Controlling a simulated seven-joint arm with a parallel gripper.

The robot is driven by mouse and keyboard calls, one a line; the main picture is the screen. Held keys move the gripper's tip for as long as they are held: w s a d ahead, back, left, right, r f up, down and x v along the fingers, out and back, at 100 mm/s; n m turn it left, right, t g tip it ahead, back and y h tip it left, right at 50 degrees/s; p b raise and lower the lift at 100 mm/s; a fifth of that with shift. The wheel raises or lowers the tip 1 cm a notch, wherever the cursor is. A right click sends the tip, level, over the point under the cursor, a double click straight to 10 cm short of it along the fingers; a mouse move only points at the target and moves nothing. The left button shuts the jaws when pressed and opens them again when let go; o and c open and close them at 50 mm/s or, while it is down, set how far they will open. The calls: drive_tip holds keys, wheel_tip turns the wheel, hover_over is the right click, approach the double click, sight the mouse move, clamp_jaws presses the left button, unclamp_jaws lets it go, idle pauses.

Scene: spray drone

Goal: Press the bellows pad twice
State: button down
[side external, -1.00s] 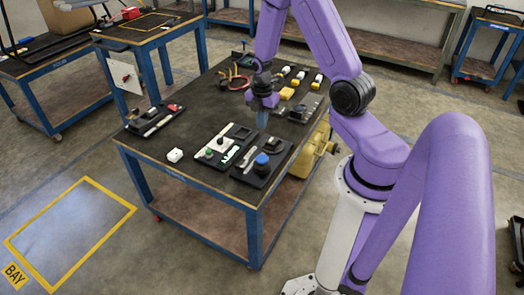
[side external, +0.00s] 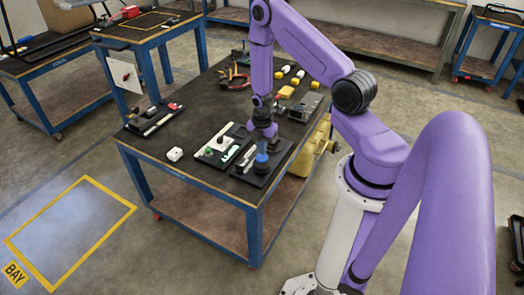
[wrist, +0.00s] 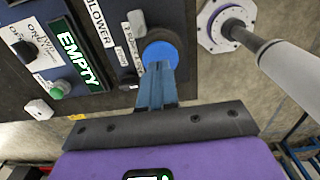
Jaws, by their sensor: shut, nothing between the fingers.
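The bellows pad looks to be the round blue pad (wrist: 161,50) on a dark panel in the wrist view. In the side view the blue pad (side external: 261,159) sits near the table's front right corner. My gripper (wrist: 158,70) is shut and empty, with its blue-grey fingers pointing at the pad and overlapping its lower edge in the wrist view. In the side view my gripper (side external: 262,147) is directly over the pad. I cannot tell whether the fingertips touch it, or how far it is pressed.
Left of the pad are a "BLOWER" label (wrist: 103,25), an "EMPTY" sign (wrist: 79,56), a green button (wrist: 58,89) and a black switch (wrist: 23,48). A white block (side external: 175,154) lies near the table's front edge. Yellow items and cables stand farther back.

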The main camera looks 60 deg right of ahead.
sight(262, 157)
drive_tip(key=shift+f, duration=0.9)
drive_tip(key=shift+f, duration=1.05)
drive_tip(key=shift+w, duration=0.1)
drive_tip(key=shift+r, duration=0.25)
wheel_tip(262, 157, up, 14)
idle(0.4)
